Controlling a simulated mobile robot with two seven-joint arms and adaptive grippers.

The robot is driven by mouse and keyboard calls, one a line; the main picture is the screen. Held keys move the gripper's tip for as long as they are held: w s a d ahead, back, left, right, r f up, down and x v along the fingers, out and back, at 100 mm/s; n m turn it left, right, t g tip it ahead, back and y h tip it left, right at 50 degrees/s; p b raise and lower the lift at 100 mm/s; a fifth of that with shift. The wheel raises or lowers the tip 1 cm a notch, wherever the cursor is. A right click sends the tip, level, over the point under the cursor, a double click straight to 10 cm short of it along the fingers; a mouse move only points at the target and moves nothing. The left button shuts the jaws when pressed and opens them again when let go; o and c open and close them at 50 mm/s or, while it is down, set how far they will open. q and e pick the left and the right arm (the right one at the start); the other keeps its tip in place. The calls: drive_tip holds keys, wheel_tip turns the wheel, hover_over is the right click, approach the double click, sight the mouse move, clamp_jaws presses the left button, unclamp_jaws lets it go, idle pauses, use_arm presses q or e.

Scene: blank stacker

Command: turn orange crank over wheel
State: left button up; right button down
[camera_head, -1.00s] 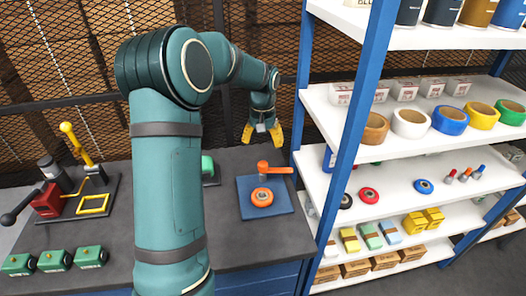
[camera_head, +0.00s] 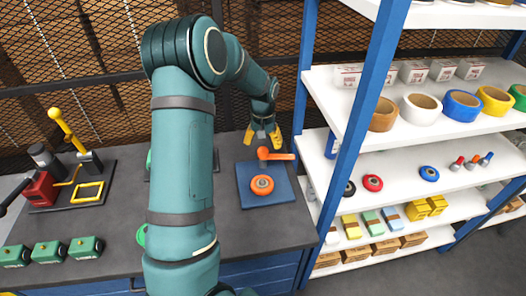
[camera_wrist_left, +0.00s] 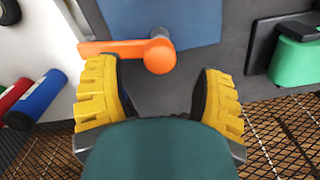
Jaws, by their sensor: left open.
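The orange crank (camera_head: 274,154) stands at the back edge of a blue plate (camera_head: 279,195) on the dark bench, its arm pointing right. An orange wheel (camera_head: 262,185) sits on the plate in front of the crank. My left gripper (camera_head: 263,136) is open, with yellow fingers, just behind and above the crank. In the left wrist view the crank (camera_wrist_left: 140,50) lies just beyond the open fingertips (camera_wrist_left: 160,70), its knob between them and its arm reaching left past one finger. The wheel is out of the wrist view. My right gripper is not in view.
A blue-and-white shelf (camera_head: 345,140) with tape rolls and boxes stands close on the right. A yellow lever press (camera_head: 70,135) and several green blocks (camera_head: 50,252) are on the left of the bench. A mesh wall (camera_head: 90,60) stands behind.

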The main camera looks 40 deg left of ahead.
sight(263, 150)
use_arm(q)
drive_tip(key=shift+f, duration=1.95)
drive_tip(key=shift+c, duration=0.2)
clamp_jaws()
